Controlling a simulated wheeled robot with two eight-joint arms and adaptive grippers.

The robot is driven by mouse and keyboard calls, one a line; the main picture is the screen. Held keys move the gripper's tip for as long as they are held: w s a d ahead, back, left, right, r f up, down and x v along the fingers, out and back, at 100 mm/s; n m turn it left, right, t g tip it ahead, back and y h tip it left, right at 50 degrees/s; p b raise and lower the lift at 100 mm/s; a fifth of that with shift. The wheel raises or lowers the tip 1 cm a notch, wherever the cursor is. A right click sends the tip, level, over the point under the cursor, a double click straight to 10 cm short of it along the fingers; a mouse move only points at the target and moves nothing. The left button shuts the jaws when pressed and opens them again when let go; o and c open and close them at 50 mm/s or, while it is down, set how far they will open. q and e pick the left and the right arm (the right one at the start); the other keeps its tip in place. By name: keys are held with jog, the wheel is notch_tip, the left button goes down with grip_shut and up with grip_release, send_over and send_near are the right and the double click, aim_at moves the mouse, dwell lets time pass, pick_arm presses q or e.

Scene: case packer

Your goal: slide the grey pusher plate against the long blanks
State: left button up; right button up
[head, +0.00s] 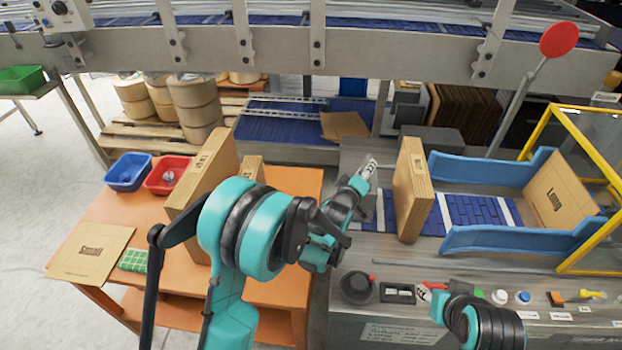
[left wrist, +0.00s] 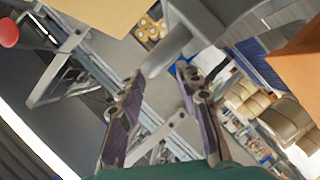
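The long blanks (head: 411,190) stand upright as a thick brown stack at the left end of the blue-railed magazine. My left gripper (head: 368,170) is just left of this stack. In the left wrist view its two dark fingers (left wrist: 158,108) are spread apart. A grey bar (left wrist: 166,54) runs in beyond and between the fingertips from a grey piece at the top, probably the pusher plate; I cannot tell if they touch. In the head view I cannot make out the plate clearly. My right gripper (head: 430,291) is low over the control panel, its opening unclear.
Blue rails (head: 510,238) flank the roller bed, with a blank marked "Long" (head: 560,195) at its right end. A yellow frame (head: 582,235) stands there. The orange table (head: 130,207) at left holds more blanks and two bins. A conveyor crosses the back.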

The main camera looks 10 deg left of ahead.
pick_arm(q)
jog(key=s+a+r+m+g+y+p, duration=0.1)
jog(key=s+a+r+m+g+p, duration=0.1)
jog(key=s+a+r, duration=0.3)
jog(key=s+a+r+m+g+y+p, duration=0.1)
jog(key=s+a+r, duration=0.4)
jog(key=s, duration=0.8)
jog(key=shift+a+m+g+y+p, duration=0.3)
jog(key=shift+a+m+g+p, duration=0.3)
jog(key=shift+a+m+p, duration=0.3)
jog(key=shift+r, duration=0.1)
